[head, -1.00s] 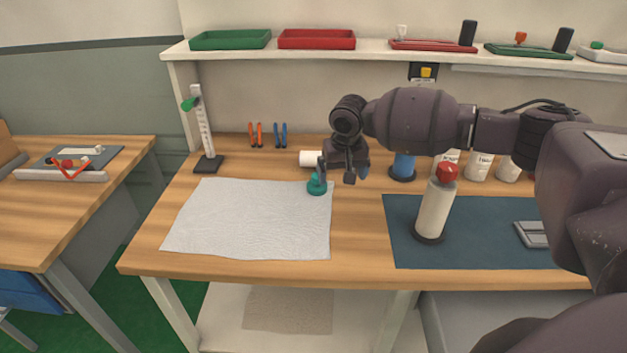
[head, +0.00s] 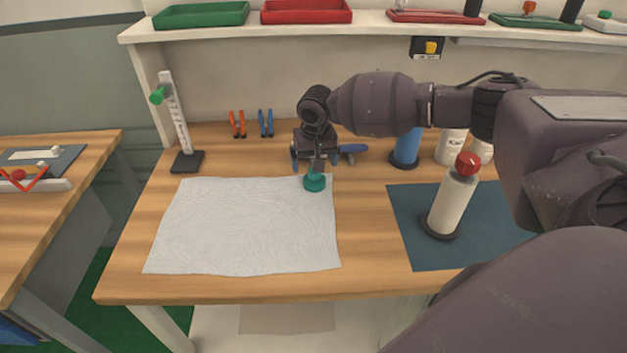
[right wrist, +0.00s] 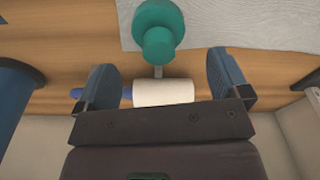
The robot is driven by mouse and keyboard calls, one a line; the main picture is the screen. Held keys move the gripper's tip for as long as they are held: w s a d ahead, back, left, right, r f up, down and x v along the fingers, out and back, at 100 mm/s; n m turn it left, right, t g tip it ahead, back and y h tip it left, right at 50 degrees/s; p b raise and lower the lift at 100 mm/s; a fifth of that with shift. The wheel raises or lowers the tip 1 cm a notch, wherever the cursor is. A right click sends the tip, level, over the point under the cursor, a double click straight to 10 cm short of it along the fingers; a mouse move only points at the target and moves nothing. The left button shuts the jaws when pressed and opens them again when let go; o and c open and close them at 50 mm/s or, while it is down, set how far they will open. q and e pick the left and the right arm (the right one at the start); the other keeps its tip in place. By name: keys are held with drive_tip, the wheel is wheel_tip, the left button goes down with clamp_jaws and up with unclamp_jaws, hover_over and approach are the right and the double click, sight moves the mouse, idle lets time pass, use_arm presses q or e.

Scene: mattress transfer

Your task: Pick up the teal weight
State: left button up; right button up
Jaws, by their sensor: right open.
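The teal weight (head: 314,183) stands at the upper right corner of the pale grey cloth (head: 245,230). It has a round base and a knob; in the right wrist view the weight (right wrist: 158,28) lies beyond and between the fingertips. My right gripper (head: 315,162) is just behind the weight in the head view, pointing down. In the right wrist view the right gripper (right wrist: 165,75) has its blue fingers spread wide with nothing clamped between them. The arm hides part of the area behind the weight. My left gripper is out of view.
A white roll (right wrist: 163,93) lies close beneath the right gripper, with a blue handle (head: 352,148) beside it. A blue cylinder (head: 406,148) and a red-capped bottle (head: 453,200) stand to the right. A measuring stand (head: 178,125) is at left. The wooden table's front (head: 250,287) is clear.

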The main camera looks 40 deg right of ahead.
sight(314, 176)
drive_tip(key=shift+w+d+f+b, duration=0.1)
drive_tip(key=shift+f+b, duration=0.3)
drive_tip(key=shift+f, duration=2.4)
drive_tip(key=shift+c, duration=0.3)
drive_tip(key=c, duration=1.2)
